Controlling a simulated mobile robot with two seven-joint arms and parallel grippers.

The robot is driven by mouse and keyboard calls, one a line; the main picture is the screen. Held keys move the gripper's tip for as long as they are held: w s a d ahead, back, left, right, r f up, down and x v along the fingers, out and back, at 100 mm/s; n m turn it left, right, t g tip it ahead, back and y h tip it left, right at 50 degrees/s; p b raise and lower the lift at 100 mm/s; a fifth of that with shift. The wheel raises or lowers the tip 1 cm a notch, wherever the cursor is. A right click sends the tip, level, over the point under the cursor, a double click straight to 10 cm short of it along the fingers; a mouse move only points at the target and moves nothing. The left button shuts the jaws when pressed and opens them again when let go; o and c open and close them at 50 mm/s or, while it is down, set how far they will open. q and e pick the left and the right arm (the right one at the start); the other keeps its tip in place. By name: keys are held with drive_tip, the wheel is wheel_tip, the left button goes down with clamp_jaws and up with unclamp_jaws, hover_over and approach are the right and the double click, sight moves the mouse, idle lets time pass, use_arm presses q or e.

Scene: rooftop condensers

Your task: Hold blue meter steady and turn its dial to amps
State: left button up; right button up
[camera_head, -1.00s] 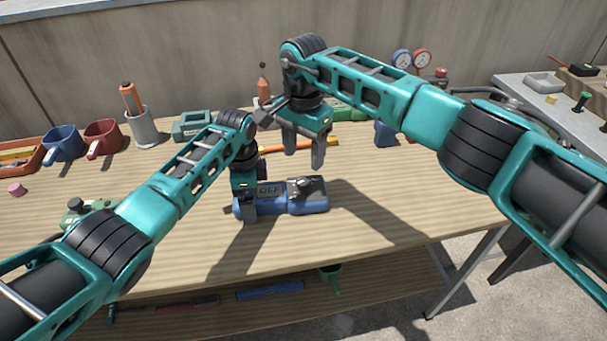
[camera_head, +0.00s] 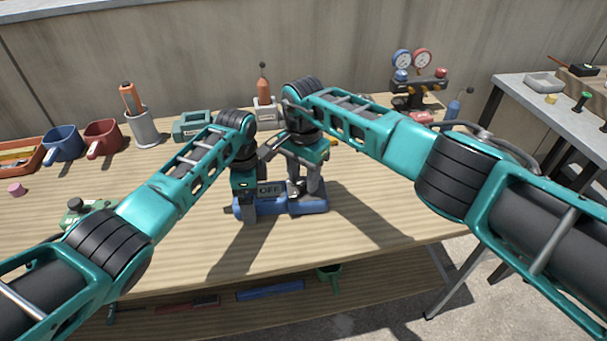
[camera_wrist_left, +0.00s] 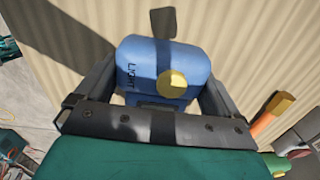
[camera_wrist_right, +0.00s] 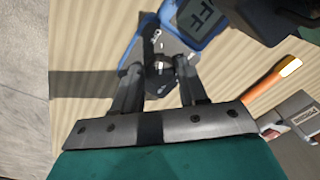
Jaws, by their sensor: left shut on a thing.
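The blue meter (camera_head: 318,206) lies on the wooden bench, its display (camera_head: 269,189) reading OFF. My left gripper (camera_head: 247,212) is shut on the display end of the meter. In the left wrist view the blue body (camera_wrist_left: 148,58), marked LIGHT and with a round yellow button (camera_wrist_left: 172,83), sits between the fingers. My right gripper (camera_head: 303,190) points down over the dial end, largely hiding the dial in the head view. In the right wrist view its open fingers (camera_wrist_right: 157,72) stand apart at either side of the dial (camera_wrist_right: 159,61); I cannot tell whether they touch it.
Mugs (camera_head: 103,138), a grey cup (camera_head: 143,128) and a green device (camera_head: 192,125) stand along the back left. A gauge set (camera_head: 415,85) stands at the back right. An orange-handled tool (camera_wrist_right: 272,85) lies behind the meter.

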sight(304, 181)
drive_tip(key=c, duration=0.7)
drive_tip(key=shift+o, duration=0.2)
drive_tip(key=shift+m, duration=0.8)
drive_tip(key=o, duration=1)
drive_tip(key=shift+o, duration=0.2)
wheel_tip(304, 181, up, 12)
